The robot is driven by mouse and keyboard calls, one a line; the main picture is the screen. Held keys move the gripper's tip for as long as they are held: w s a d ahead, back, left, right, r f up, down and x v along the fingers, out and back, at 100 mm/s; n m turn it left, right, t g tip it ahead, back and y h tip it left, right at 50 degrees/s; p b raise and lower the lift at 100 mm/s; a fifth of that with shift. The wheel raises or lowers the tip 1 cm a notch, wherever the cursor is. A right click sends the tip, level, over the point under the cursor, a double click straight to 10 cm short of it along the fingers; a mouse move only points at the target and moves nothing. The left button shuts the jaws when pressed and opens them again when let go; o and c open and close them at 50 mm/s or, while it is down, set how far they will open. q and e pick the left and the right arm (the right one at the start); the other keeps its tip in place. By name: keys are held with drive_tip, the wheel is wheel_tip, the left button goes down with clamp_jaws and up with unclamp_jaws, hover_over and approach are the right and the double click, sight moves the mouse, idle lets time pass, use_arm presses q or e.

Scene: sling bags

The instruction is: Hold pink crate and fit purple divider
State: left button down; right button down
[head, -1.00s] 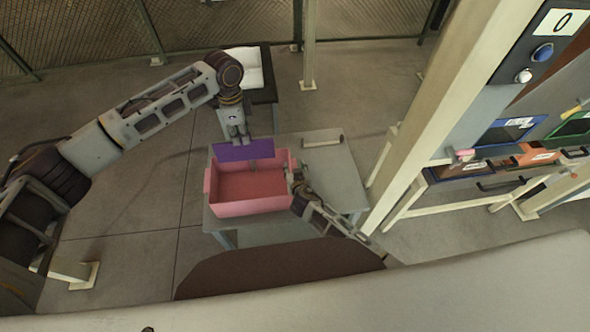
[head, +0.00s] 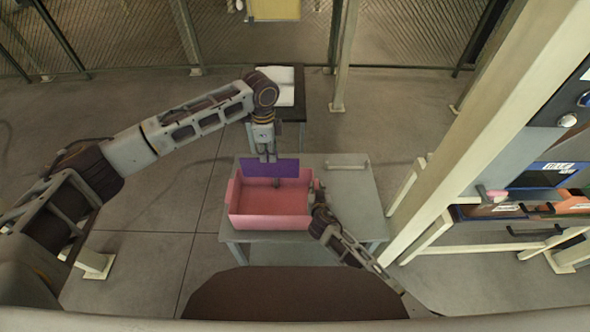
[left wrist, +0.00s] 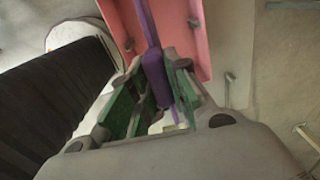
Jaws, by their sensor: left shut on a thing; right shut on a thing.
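The pink crate (head: 270,221) stands upright on a grey table (head: 350,215). The purple divider (head: 268,167) is a flat panel at the crate's far side, with its upper part above the rim. My left gripper (head: 268,157) is shut on the divider's top edge from above. In the left wrist view the divider (left wrist: 157,80) sits between the green-lined fingers (left wrist: 155,100), with the pink crate wall (left wrist: 190,35) beside it. My right gripper (head: 318,195) is shut on the crate's right side wall. The divider's lower edge is hidden, so I cannot tell how deep it sits.
A pale handle-like bar (head: 347,165) lies at the table's far right. A dark stand with an open white book (head: 284,85) is behind the table. A cream post (head: 480,135) and a rack with coloured bins (head: 540,180) stand to the right.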

use_arm(q)
wheel_tip(320, 180, down, 4)
drive_tip(key=m, duration=0.8)
drive_tip(key=shift+d+m, duration=0.15)
drive_tip(key=shift+m, duration=0.25)
drive_tip(key=m, duration=0.4)
drive_tip(key=shift+w+m, duration=0.15)
drive_tip(key=shift+m, duration=2.35)
